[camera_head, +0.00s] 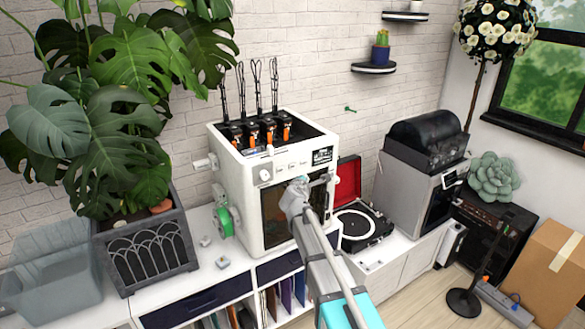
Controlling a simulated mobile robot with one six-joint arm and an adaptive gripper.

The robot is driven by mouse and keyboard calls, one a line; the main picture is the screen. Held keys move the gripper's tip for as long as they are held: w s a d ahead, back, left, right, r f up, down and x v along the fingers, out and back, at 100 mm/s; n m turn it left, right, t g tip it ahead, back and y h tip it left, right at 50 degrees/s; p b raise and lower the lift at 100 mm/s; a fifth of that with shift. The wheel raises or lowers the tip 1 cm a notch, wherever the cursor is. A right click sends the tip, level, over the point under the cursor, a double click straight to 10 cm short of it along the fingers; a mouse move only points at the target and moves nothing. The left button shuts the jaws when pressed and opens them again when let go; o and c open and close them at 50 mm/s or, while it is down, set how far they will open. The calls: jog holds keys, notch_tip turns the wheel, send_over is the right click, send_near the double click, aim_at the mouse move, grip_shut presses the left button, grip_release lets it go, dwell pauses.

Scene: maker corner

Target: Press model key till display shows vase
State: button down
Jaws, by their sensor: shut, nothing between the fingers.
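The white printer-like machine (235,160) stands on the white cabinet in the middle of the view. Its upper front panel has a small dark display (322,156) with white marks too small to read. Left of the display are a round knob (265,175) and a row of small keys (292,166); their labels cannot be read. My gripper (300,181) is shut and empty, at the machine's front just below the keys and display. Whether it touches the panel cannot be told. My gripper and arm hide part of the dark front window (275,208).
A green spool (224,222) is on the machine's left side. A record player (358,226) with a red lid stands close on the right. A large potted plant (150,245) stands left. Small objects (222,262) lie on the cabinet top, which has free room at front left.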

aim_at(295, 167)
jog(key=shift+w+a, duration=0.55)
jog(key=shift+w, duration=0.25)
jog(key=shift+w+a, duration=0.5)
jog(key=shift+w, duration=0.3)
jog(key=shift+w+a, duration=0.55)
jog(key=shift+w, duration=0.25)
jog(key=shift+w+a, duration=0.45)
jog(key=shift+w, duration=0.2)
dwell(0.9)
jog(key=shift+s+d, duration=0.45)
jog(key=shift+s, duration=0.2)
jog(key=shift+s, duration=0.1)
dwell(0.5)
jog(key=shift+s+d, duration=0.7)
jog(key=shift+s, duration=0.3)
jog(key=shift+s+d, duration=0.7)
jog(key=shift+s, duration=0.3)
jog(key=shift+d, duration=0.1)
